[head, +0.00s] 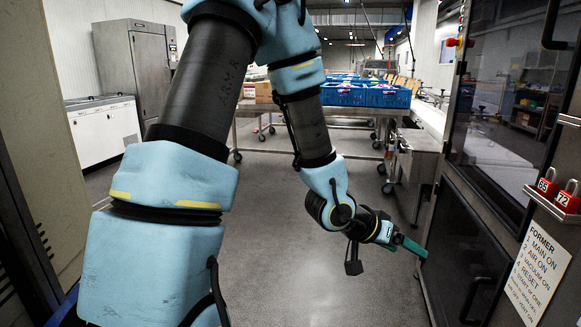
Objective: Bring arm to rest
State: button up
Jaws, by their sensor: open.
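My gripper (412,247) is at the end of my arm, right of centre in the head view, and points to the right. Its green fingers are small and seen from the side, and no object shows between them. It hangs above the grey floor, close to the dark machine front on the right; I cannot tell whether it touches it. My arm, in light blue covers with dark links, fills the left and middle of the view.
A dark machine with a glass door (505,120) stands along the right, with red padlocks (567,196) and an instruction sign (537,282). Blue crates (387,95) sit on a metal table (290,110) behind. A white cabinet (104,130) stands left. The middle floor (290,270) is clear.

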jog(key=w+a+r+n+t+y+p, duration=0.15)
jog(key=w+a+y, duration=0.35)
jog(key=a, duration=0.7)
jog(key=s+a+r+n+y+p, duration=0.1)
jog(key=a+r+n, duration=0.1)
jog(key=a, duration=0.5)
jog(key=s+a+r+n+g+y+p, duration=0.1)
jog(key=a+r+n+y, duration=0.1)
jog(key=a, duration=0.6)
jog(key=s+a+r+n+g+y, duration=0.1)
jog(key=s+a+r+n+y, duration=0.1)
jog(key=a, duration=0.6)
jog(key=shift+r+n+p, duration=0.4)
jog(key=shift+r+n, duration=0.05)
jog(key=shift+n, duration=0.2)
